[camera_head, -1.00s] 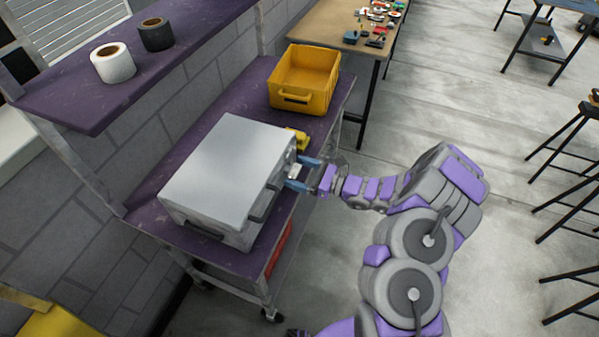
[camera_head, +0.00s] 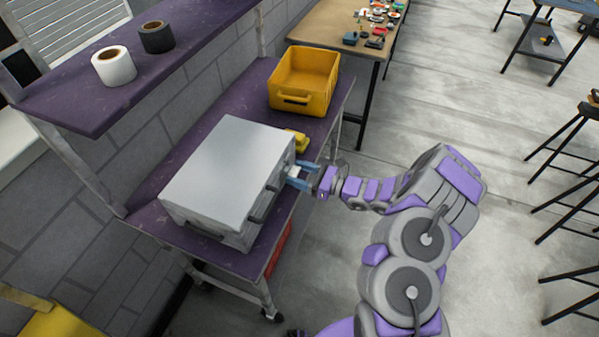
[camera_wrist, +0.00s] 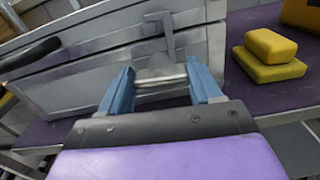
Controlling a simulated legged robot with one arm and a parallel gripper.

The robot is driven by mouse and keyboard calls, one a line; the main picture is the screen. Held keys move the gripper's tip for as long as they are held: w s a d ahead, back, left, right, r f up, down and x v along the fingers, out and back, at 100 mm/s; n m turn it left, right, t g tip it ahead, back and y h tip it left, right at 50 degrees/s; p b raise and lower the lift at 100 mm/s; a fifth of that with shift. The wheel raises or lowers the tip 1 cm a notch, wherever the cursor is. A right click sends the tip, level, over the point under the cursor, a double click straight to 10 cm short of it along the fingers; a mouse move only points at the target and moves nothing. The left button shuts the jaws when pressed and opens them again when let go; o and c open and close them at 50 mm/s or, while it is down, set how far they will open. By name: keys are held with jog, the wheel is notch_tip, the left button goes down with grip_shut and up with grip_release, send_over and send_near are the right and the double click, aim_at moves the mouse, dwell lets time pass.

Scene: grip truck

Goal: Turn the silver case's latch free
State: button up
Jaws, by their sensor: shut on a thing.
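The silver case (camera_head: 228,168) lies flat with its lid down on the purple bench, its front facing my arm. In the wrist view its front (camera_wrist: 75,85) shows a long seam and a metal latch (camera_wrist: 160,66) across it. My gripper (camera_head: 297,175) is at the right end of that front. In the wrist view my gripper (camera_wrist: 162,78) has its blue fingers on either side of the latch, shut on it. The fingers and their contact with the latch are small in the head view.
A yellow bin (camera_head: 304,82) stands behind the case on the purple bench (camera_head: 203,138). Yellow blocks (camera_wrist: 268,55) lie beside the case's right end. A black case handle (camera_wrist: 30,54) is left of the latch. A shelf with two tape rolls overhangs at left.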

jog(key=m+p, duration=0.2)
jog(key=m, duration=0.2)
jog(key=shift+w+r, duration=0.1)
jog(key=shift+r, duration=0.05)
jog(key=m+p, duration=0.2)
jog(key=m, duration=0.2)
jog(key=shift+w+d+m, duration=0.1)
jog(key=shift+m, duration=0.2)
jog(key=m, duration=0.4)
jog(key=shift+p, duration=0.35)
jog(key=shift+f+m+p, duration=0.15)
jog(key=shift+m, duration=1)
jog(key=shift+f+m+p, duration=0.1)
jog(key=shift+m+p, duration=0.05)
jog(key=shift+m, duration=1)
jog(key=o, duration=1.1)
jog(key=shift+w+f, duration=0.1)
jog(key=shift+w, duration=0.05)
jog(key=shift+c, duration=0.2)
jog(key=shift+d, duration=0.15)
